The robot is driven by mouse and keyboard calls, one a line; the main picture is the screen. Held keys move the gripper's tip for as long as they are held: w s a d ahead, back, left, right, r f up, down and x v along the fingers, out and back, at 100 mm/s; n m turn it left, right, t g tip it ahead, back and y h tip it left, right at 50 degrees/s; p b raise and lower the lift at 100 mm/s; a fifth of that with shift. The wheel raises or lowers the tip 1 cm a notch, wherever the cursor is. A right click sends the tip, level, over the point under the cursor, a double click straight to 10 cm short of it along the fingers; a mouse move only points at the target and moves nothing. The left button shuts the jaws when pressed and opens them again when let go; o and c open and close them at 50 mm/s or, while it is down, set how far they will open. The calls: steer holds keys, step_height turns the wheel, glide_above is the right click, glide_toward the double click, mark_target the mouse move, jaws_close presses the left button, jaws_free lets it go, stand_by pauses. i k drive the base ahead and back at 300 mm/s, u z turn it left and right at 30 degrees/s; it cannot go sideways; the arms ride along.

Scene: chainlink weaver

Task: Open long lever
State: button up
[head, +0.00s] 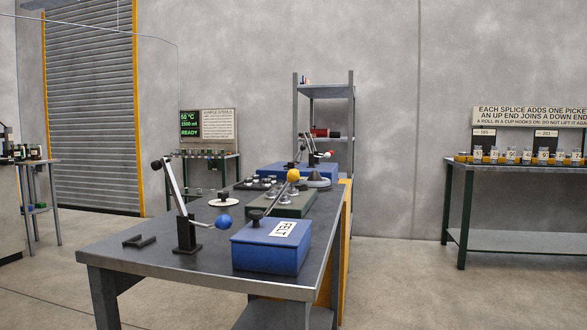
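Several levers stand on the dark workbench (140,262); I cannot tell for certain which is the long lever. At the front left, a silver lever (176,190) tilts on a black post (187,236). It has a black knob at its upper end and a blue ball (223,221) low on the right. Further back, another lever (311,147) stands by a second blue box. My gripper is out of view.
A black bracket-like piece (139,241) lies at the bench's left. A green block (287,203) with metal discs and a white disc (223,200) sit further back. A shelf rack (325,91) stands behind. Floor is clear between the bench and the right table (520,168).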

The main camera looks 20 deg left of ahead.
mark_target(292, 175)
steer(key=u, duration=0.6)
steer(key=i, duration=0.85)
steer(key=u, duration=0.9)
steer(key=k, duration=0.4)
steer(key=z, duration=0.45)
